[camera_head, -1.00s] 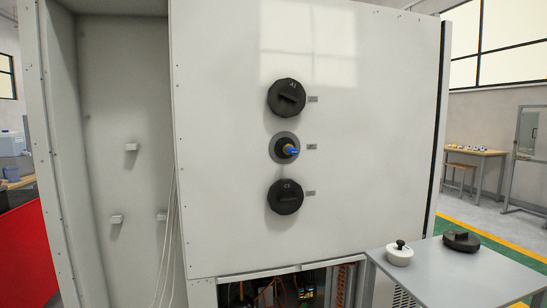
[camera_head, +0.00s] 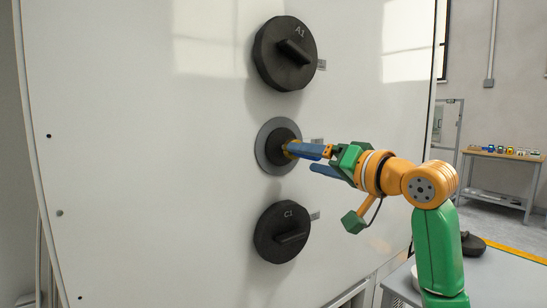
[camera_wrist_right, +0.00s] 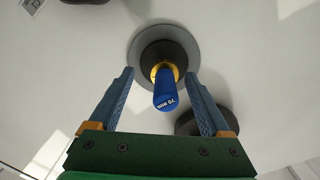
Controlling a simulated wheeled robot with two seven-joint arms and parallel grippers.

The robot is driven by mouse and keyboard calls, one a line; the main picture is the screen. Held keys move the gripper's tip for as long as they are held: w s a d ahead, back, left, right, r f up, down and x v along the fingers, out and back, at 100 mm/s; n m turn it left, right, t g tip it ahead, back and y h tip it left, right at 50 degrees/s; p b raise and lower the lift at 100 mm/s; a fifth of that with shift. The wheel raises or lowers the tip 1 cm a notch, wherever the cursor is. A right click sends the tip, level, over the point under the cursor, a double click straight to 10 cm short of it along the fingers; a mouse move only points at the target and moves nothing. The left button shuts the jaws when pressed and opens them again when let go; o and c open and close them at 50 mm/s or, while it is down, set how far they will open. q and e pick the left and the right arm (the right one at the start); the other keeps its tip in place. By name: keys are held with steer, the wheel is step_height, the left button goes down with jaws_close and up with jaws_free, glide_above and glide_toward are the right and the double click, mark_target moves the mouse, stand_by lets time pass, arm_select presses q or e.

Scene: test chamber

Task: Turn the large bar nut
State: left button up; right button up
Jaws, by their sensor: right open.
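The bar nut, a blue bar with printed lettering and a yellow collar (camera_wrist_right: 164,90), projects from the black hub (camera_wrist_right: 168,52) in the middle of the white panel. In the head view its yellow part (camera_head: 289,149) shows at the hub, with the blue partly mixed with my finger. My right gripper (camera_head: 308,159) comes in from the right at the nut. In the right wrist view my right gripper (camera_wrist_right: 158,75) is open, with one blue finger on each side of the bar and visible gaps. My left gripper is out of view.
Black caps marked A1 (camera_head: 285,54) and C1 (camera_head: 282,232) sit above and below the middle fitting, each with a raised grip. A grey side table (camera_head: 507,278) stands at the lower right, bearing a black cap (camera_head: 472,245).

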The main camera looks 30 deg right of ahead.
steer(key=shift+s+r+p, duration=0.1)
steer(key=shift+r+p, duration=0.65)
steer(key=shift+r, duration=0.05)
steer(key=shift+w+a+r+p, duration=0.1)
steer(key=shift+w+p, duration=0.4)
steer(key=shift+w, duration=0.25)
steer(key=w, duration=0.2)
steer(key=w+f+p, duration=0.1)
steer(key=w, duration=0.1)
steer(key=shift+a, duration=0.2)
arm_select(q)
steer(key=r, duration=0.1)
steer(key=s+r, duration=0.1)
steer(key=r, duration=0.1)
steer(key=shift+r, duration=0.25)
arm_select(e)
steer(key=shift+d, duration=0.1)
steer(key=shift+s, duration=0.2)
steer(key=shift+c, duration=1.1)
steer(key=shift+r, duration=0.1)
jaws_close()
